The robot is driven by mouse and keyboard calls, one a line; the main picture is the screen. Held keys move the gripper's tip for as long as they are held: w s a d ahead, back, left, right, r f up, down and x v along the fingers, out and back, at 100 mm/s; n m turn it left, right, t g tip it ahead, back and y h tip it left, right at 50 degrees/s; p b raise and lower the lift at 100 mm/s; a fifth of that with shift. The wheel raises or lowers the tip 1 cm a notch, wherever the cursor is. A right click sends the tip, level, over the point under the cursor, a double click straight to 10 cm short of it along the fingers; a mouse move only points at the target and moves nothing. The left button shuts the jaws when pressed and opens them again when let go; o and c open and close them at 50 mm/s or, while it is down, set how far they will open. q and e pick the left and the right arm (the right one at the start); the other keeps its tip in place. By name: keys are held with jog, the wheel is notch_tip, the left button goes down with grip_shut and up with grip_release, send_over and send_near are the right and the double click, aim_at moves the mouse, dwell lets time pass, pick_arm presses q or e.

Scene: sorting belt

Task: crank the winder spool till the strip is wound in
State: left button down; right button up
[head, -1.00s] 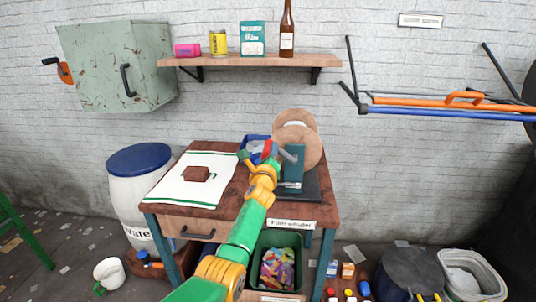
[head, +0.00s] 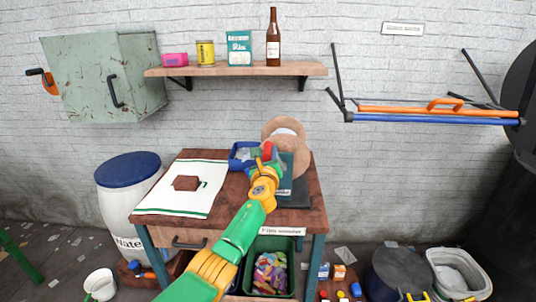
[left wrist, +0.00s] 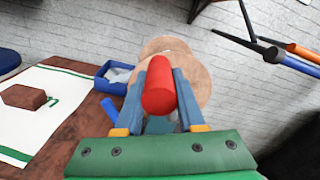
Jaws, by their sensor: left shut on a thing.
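The winder spool (head: 271,129) is a tan disc pair on a teal stand at the back right of the table, and it also shows in the left wrist view (left wrist: 203,83). Its crank has a red handle (left wrist: 159,87). My left gripper (head: 266,158) is shut on the red handle, with its blue-grey fingers on either side of it in the left wrist view (left wrist: 160,95). My arm hides much of the stand. I cannot make out the strip clearly. My right gripper is not in view.
A blue tray (head: 234,163) stands left of the spool. A brown block (head: 186,183) lies on a white cloth (head: 160,208) on the table's left. A shelf (head: 235,70) with several goods hangs above. A green bin (head: 271,291) is below the table.

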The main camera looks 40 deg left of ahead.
pick_arm(q)
jog(key=shift+r, duration=0.5)
jog(key=c, duration=0.9)
grip_release()
jog(key=o, duration=0.4)
jog(key=shift+a+f, duration=0.1)
jog(key=shift+a, duration=0.15)
jog(key=shift+a+f, duration=0.35)
jog(key=shift+w+d, duration=0.1)
jog(key=shift+d, duration=0.25)
jog(key=shift+s+d+r+p, duration=0.2)
jog(key=shift+s+p, duration=0.15)
jog(key=shift+p, duration=0.3)
jog(key=p+v, duration=0.2)
jog(key=v, duration=0.4)
jog(key=shift+s+f, duration=0.15)
jog(key=shift+f, duration=0.05)
